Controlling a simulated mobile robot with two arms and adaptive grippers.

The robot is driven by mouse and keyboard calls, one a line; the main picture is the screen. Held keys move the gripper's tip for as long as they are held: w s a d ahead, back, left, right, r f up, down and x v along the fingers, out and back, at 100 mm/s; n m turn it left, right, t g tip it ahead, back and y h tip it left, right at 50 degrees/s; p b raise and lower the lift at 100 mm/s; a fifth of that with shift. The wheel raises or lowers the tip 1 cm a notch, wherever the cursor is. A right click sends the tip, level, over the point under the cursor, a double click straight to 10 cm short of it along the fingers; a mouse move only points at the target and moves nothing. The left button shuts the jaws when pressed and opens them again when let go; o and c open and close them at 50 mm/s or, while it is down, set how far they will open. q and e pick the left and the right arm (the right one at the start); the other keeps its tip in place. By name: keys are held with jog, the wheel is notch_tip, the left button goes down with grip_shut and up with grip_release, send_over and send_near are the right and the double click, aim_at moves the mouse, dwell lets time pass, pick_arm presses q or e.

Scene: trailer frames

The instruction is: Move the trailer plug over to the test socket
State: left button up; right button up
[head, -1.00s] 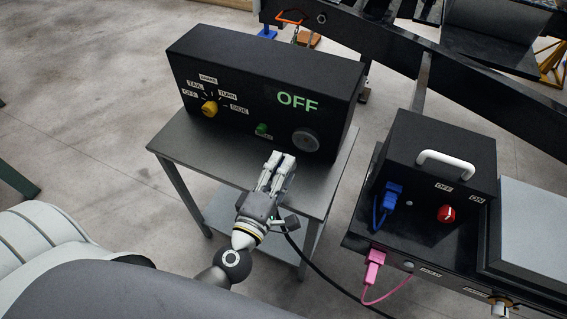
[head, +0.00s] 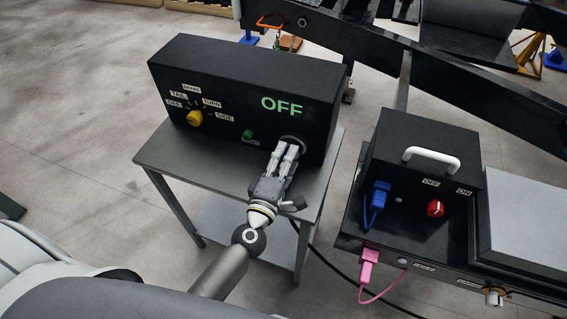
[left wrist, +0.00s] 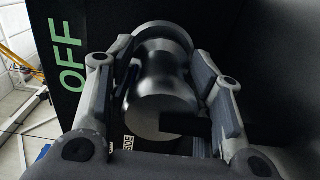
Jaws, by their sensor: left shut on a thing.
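My left gripper (head: 287,152) is in front of the test box (head: 232,120), its fingertips at the round test socket (head: 293,138), which they partly cover. In the left wrist view the fingers are shut on the trailer plug (left wrist: 160,88), a dark, smooth, rounded cylinder. The plug's far end meets or lines up with a wider round rim close to the box face. I cannot tell how deep it sits in the socket. In the head view the gripper hides the plug. My right gripper is not in view.
The test box stands on a grey table (head: 190,168), shows a green OFF and has a yellow knob (head: 195,118). A black cable (head: 322,264) runs right from the gripper.

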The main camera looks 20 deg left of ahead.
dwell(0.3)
pick_arm(q)
jog(key=shift+w+p, duration=0.45)
jog(key=shift+w, duration=0.25)
dwell(2.1)
jog(key=o, duration=1.4)
